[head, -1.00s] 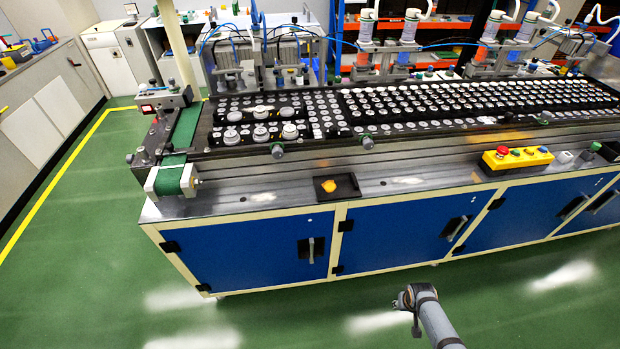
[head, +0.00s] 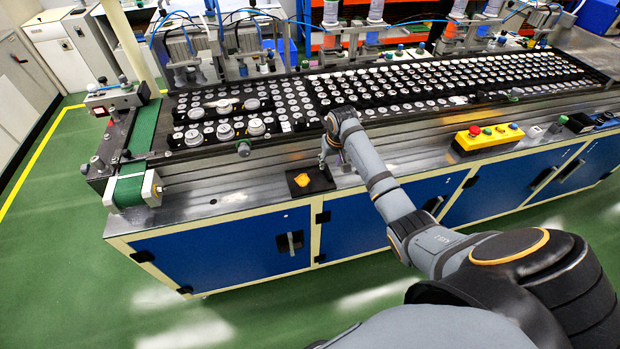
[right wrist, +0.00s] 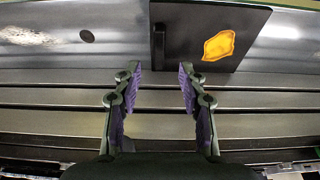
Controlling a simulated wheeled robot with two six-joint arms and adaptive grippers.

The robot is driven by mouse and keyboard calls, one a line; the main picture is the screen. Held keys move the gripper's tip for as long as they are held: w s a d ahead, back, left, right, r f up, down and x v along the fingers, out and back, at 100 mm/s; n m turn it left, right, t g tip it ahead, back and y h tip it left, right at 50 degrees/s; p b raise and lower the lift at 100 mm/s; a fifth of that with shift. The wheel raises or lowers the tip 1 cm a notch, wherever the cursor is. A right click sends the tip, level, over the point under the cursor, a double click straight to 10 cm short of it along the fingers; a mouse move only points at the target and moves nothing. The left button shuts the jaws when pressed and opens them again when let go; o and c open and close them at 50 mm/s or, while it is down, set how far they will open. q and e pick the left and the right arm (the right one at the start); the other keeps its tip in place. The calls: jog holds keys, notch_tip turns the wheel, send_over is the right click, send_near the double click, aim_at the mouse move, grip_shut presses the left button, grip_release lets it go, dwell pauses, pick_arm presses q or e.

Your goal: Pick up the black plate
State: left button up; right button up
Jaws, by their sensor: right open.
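The black plate (head: 318,184) is a small dark square with an orange patch (head: 301,180) on it. It lies on the metal front ledge of the workbench. My right gripper (head: 326,163) is just at the plate's right rear side in the head view, where the wrist partly covers it. In the right wrist view the gripper (right wrist: 159,72) is open and empty. The plate (right wrist: 183,30) shows there beyond the fingertips, slightly right of the gap between them, with a raised dark bar (right wrist: 158,42) at its left edge. My left gripper is not in view.
The workbench (head: 230,200) carries a long conveyor with rows of round speaker parts (head: 440,85) behind the ledge. A yellow button box (head: 488,138) stands on the ledge to the right. A green belt (head: 130,188) is at the left.

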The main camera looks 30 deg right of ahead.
aim_at(328, 171)
jog(key=shift+w+d+f, duration=0.1)
jog(key=shift+w+f, duration=0.1)
jog(key=shift+f, duration=0.25)
jog(key=p+x, duration=0.1)
jog(key=x, duration=0.4)
jog(key=shift+s+f, duration=0.1)
jog(key=shift+s, duration=0.1)
grip_shut()
